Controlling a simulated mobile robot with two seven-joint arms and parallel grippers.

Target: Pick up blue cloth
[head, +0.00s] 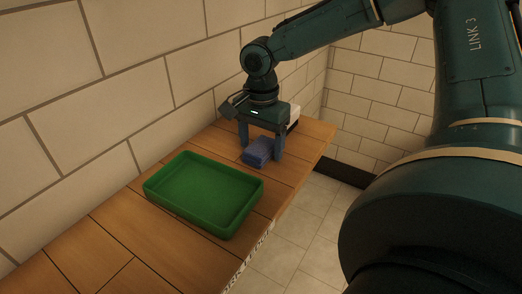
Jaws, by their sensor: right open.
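The blue cloth (258,151) is a small folded block lying on the wooden bench top, just beyond the green tray. My right gripper (261,152) points down over it, with its fingers apart on either side of the cloth. The gripper is open; whether a finger touches the cloth cannot be told. My left gripper is not in view.
A green tray (160,202), empty, stands on the wooden bench (110,215) in front of the cloth. A white object (293,117) sits behind the gripper. A tiled wall (120,95) runs along the bench's left side, and the right edge drops to a tiled floor.

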